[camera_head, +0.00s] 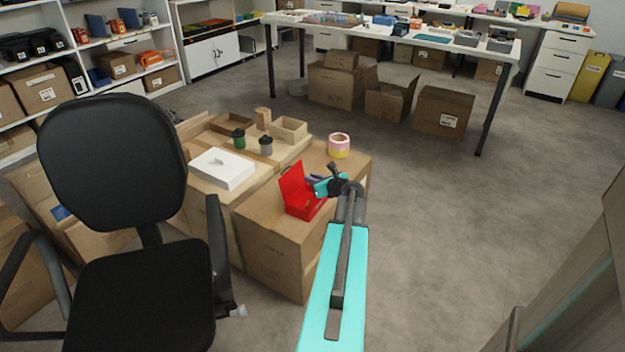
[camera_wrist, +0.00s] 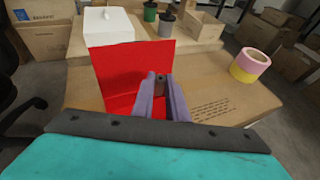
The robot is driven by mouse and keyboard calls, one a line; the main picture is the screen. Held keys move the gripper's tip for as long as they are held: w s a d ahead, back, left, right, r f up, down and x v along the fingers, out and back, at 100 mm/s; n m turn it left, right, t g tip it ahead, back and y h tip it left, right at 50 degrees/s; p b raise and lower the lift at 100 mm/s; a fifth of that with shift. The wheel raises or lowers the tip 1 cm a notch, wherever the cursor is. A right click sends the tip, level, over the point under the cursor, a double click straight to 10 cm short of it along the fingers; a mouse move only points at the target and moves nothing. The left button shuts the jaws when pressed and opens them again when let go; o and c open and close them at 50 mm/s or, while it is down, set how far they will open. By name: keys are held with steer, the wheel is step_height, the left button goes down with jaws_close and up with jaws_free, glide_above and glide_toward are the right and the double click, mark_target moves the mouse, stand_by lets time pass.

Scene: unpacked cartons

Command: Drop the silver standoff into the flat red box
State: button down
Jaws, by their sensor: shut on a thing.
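The flat red box (camera_head: 304,208) stands open on a carton, its lid raised on the left side in the head view. In the wrist view, the raised lid of the red box (camera_wrist: 130,68) fills the middle, with the red interior below it. My gripper (camera_wrist: 160,88) has purple fingers close together over the box interior. It is shut on the silver standoff (camera_wrist: 159,78), which shows as a small dark grey piece between the fingertips. In the head view, my gripper (camera_head: 314,180) is above the right part of the box, and the standoff cannot be made out.
A pink and yellow tape roll (camera_head: 339,146) stands on the carton (camera_head: 271,238) behind the box. A black chair (camera_head: 112,165) is at left.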

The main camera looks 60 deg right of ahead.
steer(key=shift+s+d+f, duration=0.1)
stand_by(0.3)
steer(key=shift+f+b, duration=2.85)
steer(key=shift+f, duration=0.1)
steer(key=c, duration=1.7)
jaws_free()
steer(key=shift+o, duration=0.2)
steer(key=shift+s+r, duration=0.1)
steer(key=shift+s, duration=0.05)
steer(key=p+v, duration=0.2)
steer(key=v, duration=1.1)
steer(key=shift+s, duration=0.3)
